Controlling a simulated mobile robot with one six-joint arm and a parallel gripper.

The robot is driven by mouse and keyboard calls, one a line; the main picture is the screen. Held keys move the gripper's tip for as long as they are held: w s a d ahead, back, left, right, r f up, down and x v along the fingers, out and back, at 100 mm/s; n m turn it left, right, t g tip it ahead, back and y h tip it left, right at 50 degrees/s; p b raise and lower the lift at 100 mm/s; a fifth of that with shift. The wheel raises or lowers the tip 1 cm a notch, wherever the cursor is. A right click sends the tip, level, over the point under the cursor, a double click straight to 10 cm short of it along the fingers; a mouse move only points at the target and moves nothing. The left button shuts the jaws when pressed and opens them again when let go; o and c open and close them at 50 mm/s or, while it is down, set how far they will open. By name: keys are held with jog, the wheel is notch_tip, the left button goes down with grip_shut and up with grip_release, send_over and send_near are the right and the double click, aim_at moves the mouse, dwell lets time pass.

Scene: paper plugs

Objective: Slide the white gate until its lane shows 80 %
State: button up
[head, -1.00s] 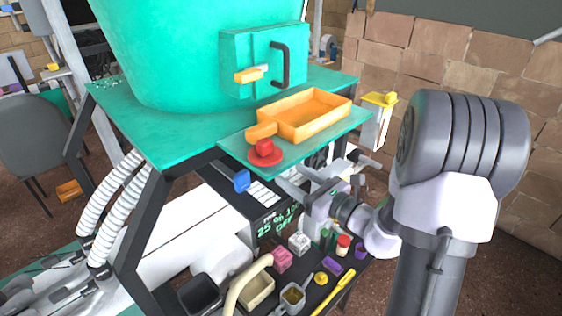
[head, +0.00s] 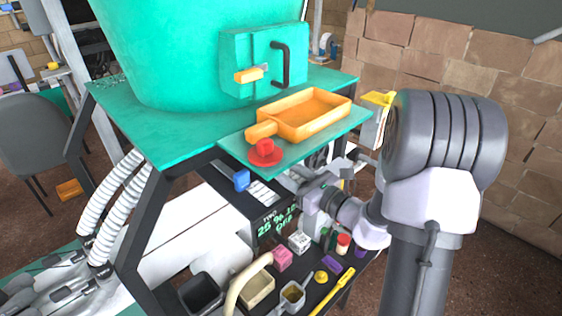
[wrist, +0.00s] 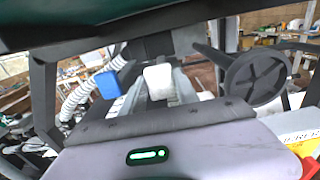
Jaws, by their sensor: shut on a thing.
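The white gate (wrist: 157,78) is a small pale block in the wrist view. My gripper (wrist: 158,92) is shut on it, one finger on either side. In the head view my gripper's fingertips and the white gate are hidden under the teal shelf; only the wrist shows beside the black box (head: 266,229). A blue gate (head: 241,180) stands to the left on the box top, and it also shows left of my fingers in the wrist view (wrist: 106,85). Green lettering on the box front includes "25 %". I cannot read the white lane's amount.
The teal shelf (head: 228,146) with an orange tray (head: 318,126) and a red knob (head: 265,147) overhangs the box. A dark round wheel (wrist: 254,77) is right of my fingers. Small blocks and cups, including a pink block (head: 283,258), stand below.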

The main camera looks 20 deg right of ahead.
jog(key=shift+w+a, duration=0.15)
jog(key=shift+w, duration=0.35)
dwell(1.1)
jog(key=o, duration=1.3)
jog(key=shift+c, duration=0.2)
jog(key=b+v, duration=0.1)
jog(key=v, duration=0.2)
jog(key=shift+s+f, duration=0.1)
jog(key=shift+s, duration=0.4)
